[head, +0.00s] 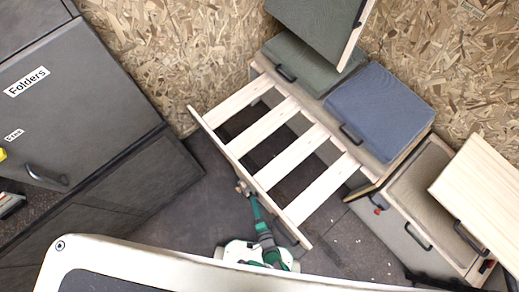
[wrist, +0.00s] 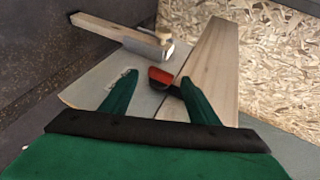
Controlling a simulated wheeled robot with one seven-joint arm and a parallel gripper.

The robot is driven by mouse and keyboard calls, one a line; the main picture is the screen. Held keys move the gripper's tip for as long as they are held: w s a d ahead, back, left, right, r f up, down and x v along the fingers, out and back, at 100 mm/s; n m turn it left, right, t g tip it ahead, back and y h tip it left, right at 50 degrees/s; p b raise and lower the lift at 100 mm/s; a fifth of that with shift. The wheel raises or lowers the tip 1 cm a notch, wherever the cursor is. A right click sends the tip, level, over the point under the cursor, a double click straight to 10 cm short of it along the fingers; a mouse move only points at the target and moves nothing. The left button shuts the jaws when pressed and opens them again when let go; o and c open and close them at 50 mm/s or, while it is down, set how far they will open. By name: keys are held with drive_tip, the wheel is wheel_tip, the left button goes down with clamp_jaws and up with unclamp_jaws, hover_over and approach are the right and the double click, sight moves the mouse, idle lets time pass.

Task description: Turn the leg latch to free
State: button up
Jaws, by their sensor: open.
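The leg latch (wrist: 160,77), a small dark piece with a red face, sits against the pale wooden rail (wrist: 212,72) in the wrist view. My gripper (wrist: 158,82) is open, with one green finger on each side of the latch's line; the right fingertip is close to it. I cannot tell whether they touch. A wooden leg (wrist: 118,34) with a metal end fitting lies beyond the fingers. In the head view my gripper (head: 254,203) is at the outer rail of the slatted frame (head: 228,150); the latch is too small to make out there.
Dark cabinets (head: 75,110) stand at the left. A blue cushion (head: 375,110) and a green cushion (head: 307,67) lie on the bench behind the slats. An open box with a wooden lid (head: 485,185) is at the right. Dark floor (head: 345,240) is clear right of my arm.

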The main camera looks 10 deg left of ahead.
drive_tip(key=v, duration=1)
drive_tip(key=shift+a, duration=0.3)
drive_tip(key=shift+s, duration=0.1)
